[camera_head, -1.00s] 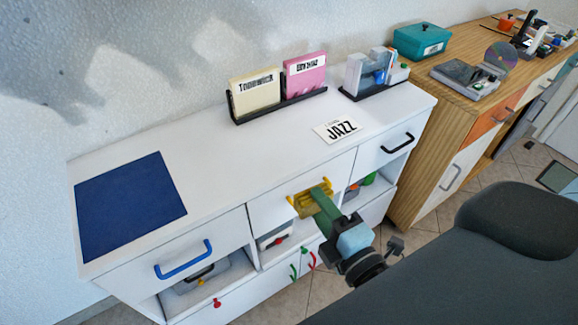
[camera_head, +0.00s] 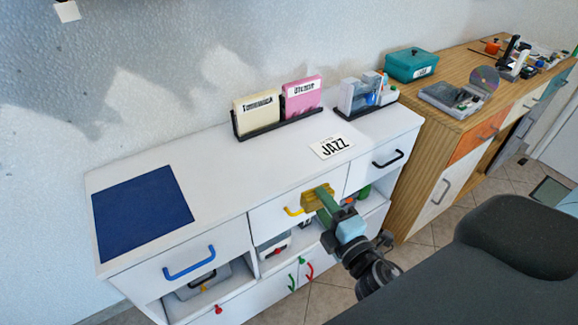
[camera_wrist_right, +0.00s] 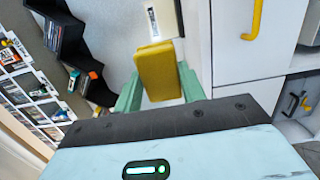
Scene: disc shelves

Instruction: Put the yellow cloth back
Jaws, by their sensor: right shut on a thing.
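The folded yellow cloth (camera_head: 312,200) is in my right gripper (camera_head: 324,199), in front of the white cabinet's middle top drawer (camera_head: 272,213). In the right wrist view, the cloth (camera_wrist_right: 158,70) sits between the two green fingers of the right gripper (camera_wrist_right: 160,88), which is shut on it. The drawer looks closed. Its yellow handle (camera_head: 293,211) shows just left of the cloth, partly hidden by it in the head view. In the right wrist view the yellow handle (camera_wrist_right: 252,18) stands apart from the cloth. My left gripper is not in view.
On the white cabinet top are a blue mat (camera_head: 143,215), a black holder (camera_head: 280,121) with sleeves, and a JAZZ card (camera_head: 332,147). A blue handle (camera_head: 189,263) and a black handle (camera_head: 388,160) flank the middle drawer. The front middle of the top is clear.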

